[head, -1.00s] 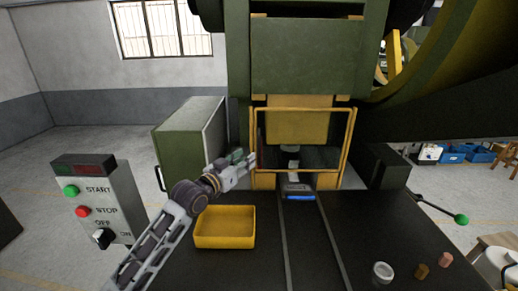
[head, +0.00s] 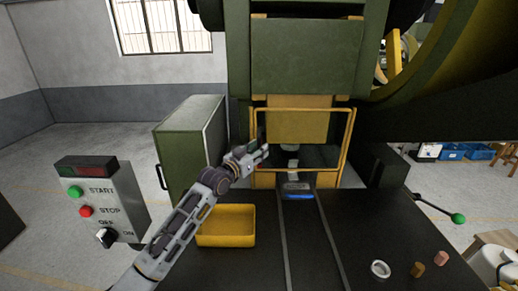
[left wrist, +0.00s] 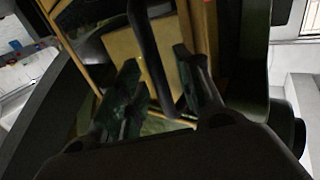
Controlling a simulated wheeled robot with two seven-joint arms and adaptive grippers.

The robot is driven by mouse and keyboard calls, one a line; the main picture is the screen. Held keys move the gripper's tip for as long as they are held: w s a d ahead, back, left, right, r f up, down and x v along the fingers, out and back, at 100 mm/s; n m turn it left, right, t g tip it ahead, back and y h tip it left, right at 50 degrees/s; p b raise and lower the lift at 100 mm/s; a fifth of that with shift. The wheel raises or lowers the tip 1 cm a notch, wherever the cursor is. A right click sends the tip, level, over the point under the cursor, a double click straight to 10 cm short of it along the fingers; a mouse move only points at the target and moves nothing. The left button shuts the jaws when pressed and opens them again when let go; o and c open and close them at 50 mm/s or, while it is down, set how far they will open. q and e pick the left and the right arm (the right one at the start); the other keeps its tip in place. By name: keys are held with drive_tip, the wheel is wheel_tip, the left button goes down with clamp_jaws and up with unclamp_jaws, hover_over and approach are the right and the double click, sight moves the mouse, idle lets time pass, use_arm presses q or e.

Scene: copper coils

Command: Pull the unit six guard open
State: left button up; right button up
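The guard (head: 347,143) is a yellow rectangular frame across the front of the green press, standing upright over the die area. My left gripper (head: 262,153) is at the frame's left upright, partly overlapping it. In the left wrist view my left gripper (left wrist: 158,88) has its two fingers spread apart. A dark bar (left wrist: 148,45), seemingly a handle, runs down between the fingers, with a visible gap on each side. Yellow frame parts show behind it. Whether the bar is fixed to the guard cannot be told. My right gripper is not in view.
A yellow tray (head: 226,238) sits on the dark bench below my left arm. A green cabinet (head: 185,150) stands left of the press. A control box (head: 100,205) is at far left. A metal ring (head: 380,269) and two copper-coloured pieces lie at front right.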

use_arm(q)
drive_tip(key=shift+w+d, duration=0.3)
drive_tip(key=shift+w, duration=0.15)
drive_tip(key=shift+c, duration=0.2)
clamp_jaws()
